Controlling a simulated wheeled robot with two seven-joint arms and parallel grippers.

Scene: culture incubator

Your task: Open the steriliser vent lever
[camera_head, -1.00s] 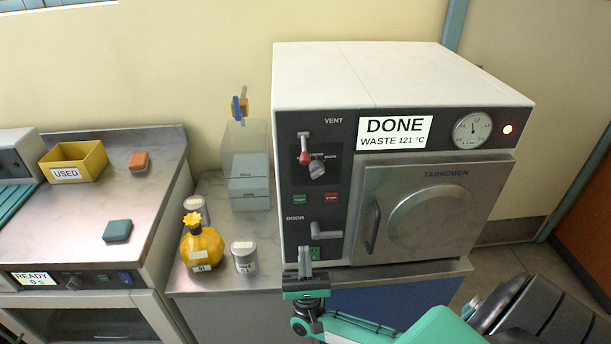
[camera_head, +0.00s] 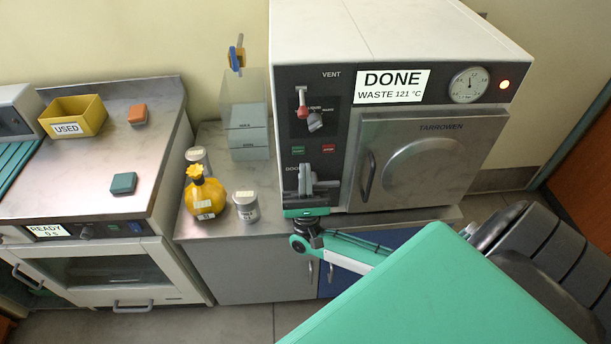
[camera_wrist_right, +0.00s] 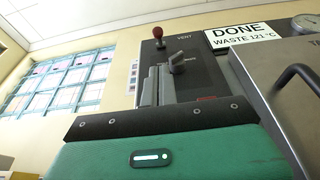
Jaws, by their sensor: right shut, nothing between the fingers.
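The steriliser (camera_head: 440,150) stands on the counter with its door shut and a "DONE WASTE 121 °C" display. Its vent lever (camera_head: 302,103), a grey handle with a red knob, hangs downward under the word VENT. The lever also shows in the right wrist view (camera_wrist_right: 158,36), above my fingers. My right gripper (camera_head: 305,172) is shut and empty, upright in front of the lower control panel, below the vent lever and apart from it. In the right wrist view its fingers (camera_wrist_right: 155,82) are together. My left gripper is out of view.
A selector knob (camera_head: 315,121) sits right beside the vent lever, with a green button (camera_head: 298,150) and a red button (camera_head: 328,148) below. A yellow flask (camera_head: 204,196) and a jar (camera_head: 246,207) stand on the counter to the left. The steriliser door handle (camera_head: 367,175) sticks out at right.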

